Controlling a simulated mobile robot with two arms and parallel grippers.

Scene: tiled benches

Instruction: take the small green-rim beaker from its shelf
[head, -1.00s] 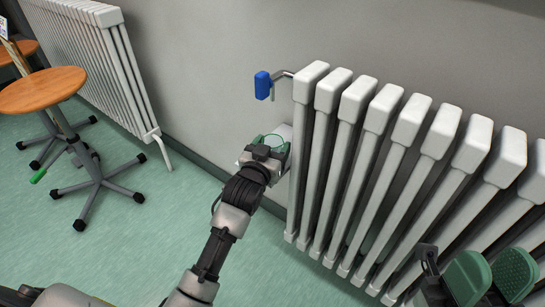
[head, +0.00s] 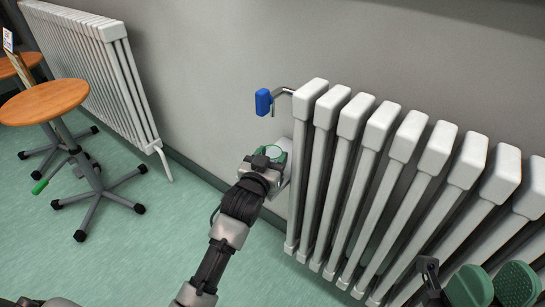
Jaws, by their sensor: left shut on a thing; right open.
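The small green-rim beaker (head: 272,152) shows in the head view as a clear round top with a green rim, just beyond my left gripper (head: 274,158). My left gripper is shut on it, and the gripper body hides most of the beaker. Both are beside the left end of the near radiator. No shelf can be made out. My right gripper (head: 489,287) is at the lower right corner, open, with its green finger pads apart and nothing between them.
A white radiator (head: 395,135) fills the right side, close to both grippers. A blue valve handle (head: 263,102) sticks out at its upper left. A second radiator (head: 88,68) and a stool with an orange seat (head: 44,102) stand at the left. Green floor is clear between.

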